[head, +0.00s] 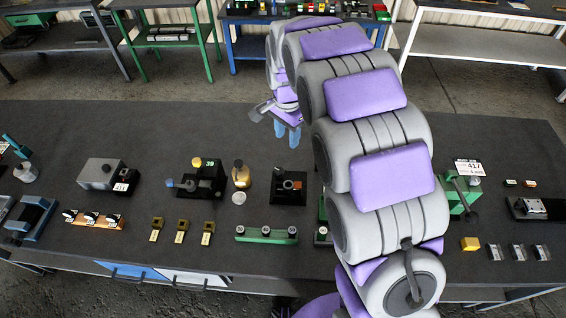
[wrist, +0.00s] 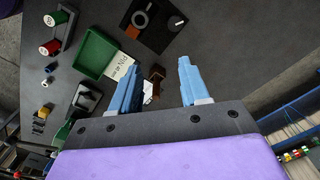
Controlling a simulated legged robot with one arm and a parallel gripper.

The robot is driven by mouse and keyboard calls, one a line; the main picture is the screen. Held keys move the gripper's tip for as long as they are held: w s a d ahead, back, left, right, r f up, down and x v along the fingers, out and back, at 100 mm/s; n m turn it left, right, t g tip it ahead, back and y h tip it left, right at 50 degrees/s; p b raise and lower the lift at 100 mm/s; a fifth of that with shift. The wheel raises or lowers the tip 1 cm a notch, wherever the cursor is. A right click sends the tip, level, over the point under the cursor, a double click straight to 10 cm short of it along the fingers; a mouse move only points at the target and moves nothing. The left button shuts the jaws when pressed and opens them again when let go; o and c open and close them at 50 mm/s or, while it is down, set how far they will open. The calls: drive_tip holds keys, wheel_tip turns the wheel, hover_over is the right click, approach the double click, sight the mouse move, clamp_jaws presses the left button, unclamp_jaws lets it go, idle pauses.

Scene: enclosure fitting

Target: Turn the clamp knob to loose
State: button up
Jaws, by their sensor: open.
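In the wrist view, a black plate (wrist: 160,42) at the top bears a grey round dial with an orange mark (wrist: 141,20) and a black knob with a white line (wrist: 176,25). I cannot tell for sure which of these is the clamp knob, or read its setting. My gripper (wrist: 159,64) is open, with two blue fingers apart and nothing held between them. The plate lies beyond the fingertips. In the head view my gripper (head: 287,132) hangs over the back of the bench, behind a black-based fixture (head: 289,188).
The wrist view shows a green tray (wrist: 92,54), a white card (wrist: 118,66) and a brown piece (wrist: 156,78). In the head view, a black fixture (head: 208,178), a grey box (head: 98,174) and a green fixture (head: 466,194) stand on the bench. The bench's back left is clear.

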drive_tip(key=w+a+f, duration=0.2)
drive_tip(key=a, duration=0.3)
approach(279, 170)
drive_tip(key=shift+m, duration=0.3)
drive_tip(key=f, duration=0.2)
drive_tip(key=a+f+b, duration=0.1)
drive_tip(key=f, duration=0.1)
drive_tip(key=f+b, duration=0.1)
drive_tip(key=f, duration=0.1)
drive_tip(key=shift+s+a, duration=0.2)
drive_tip(key=shift+a, duration=0.15)
drive_tip(key=d+f, duration=0.2)
drive_tip(key=d, duration=0.1)
drive_tip(key=shift+f+b, duration=0.2)
drive_tip(key=shift+b, duration=0.1)
drive_tip(key=shift+a+f, duration=0.15)
drive_tip(key=shift+a, duration=0.9)
drive_tip(key=shift+c, duration=0.6)
drive_tip(key=shift+a, duration=0.1)
drive_tip(key=shift+c, duration=0.8)
drive_tip(key=shift+d, duration=0.45)
drive_tip(key=c, duration=0.3)
drive_tip(key=shift+w, duration=0.1)
drive_tip(key=shift+c, duration=1)
